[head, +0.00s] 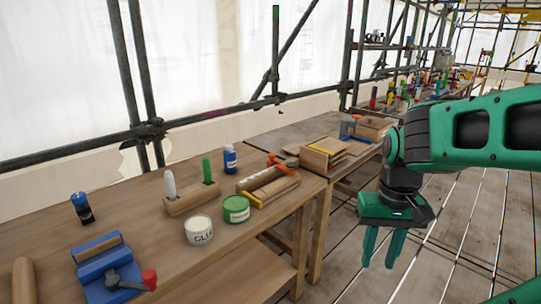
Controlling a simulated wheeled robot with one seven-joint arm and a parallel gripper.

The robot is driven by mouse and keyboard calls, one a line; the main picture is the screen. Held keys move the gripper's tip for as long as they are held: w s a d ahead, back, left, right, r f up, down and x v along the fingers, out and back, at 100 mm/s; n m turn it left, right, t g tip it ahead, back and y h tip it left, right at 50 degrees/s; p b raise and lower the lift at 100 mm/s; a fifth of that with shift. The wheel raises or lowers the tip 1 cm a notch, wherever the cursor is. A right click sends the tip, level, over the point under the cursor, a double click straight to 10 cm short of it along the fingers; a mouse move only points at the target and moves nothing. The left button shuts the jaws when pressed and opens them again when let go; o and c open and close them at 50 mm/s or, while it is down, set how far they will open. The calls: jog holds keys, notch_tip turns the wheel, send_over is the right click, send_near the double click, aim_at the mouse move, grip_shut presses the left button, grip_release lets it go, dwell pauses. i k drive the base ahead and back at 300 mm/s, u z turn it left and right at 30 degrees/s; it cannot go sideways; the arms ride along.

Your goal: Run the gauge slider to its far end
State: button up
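A wooden block with a pale strip along its top (268,187) lies near the right end of the workbench, with a yellow piece at its front and an orange piece at its back. It may be the gauge, but I cannot tell for certain which part is the slider or where it sits along its travel. My gripper (382,256) hangs at the right, fingers pointing down, over the plank floor beyond the bench edge. Its two green fingers are apart with nothing visible between them. It is well away from the block and touches nothing.
On the workbench (150,240) stand a glue tub (199,230), a green tin (236,209), a blue bottle (230,159), a wooden holder (191,199) with white and green pegs, and a blue vise-like tool (105,272). Scaffold poles (128,75) run behind. Floor at right is clear.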

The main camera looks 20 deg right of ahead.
aim_at(272, 157)
jog(key=u, duration=0.05)
jog(key=i, duration=1)
jog(key=z, duration=0.05)
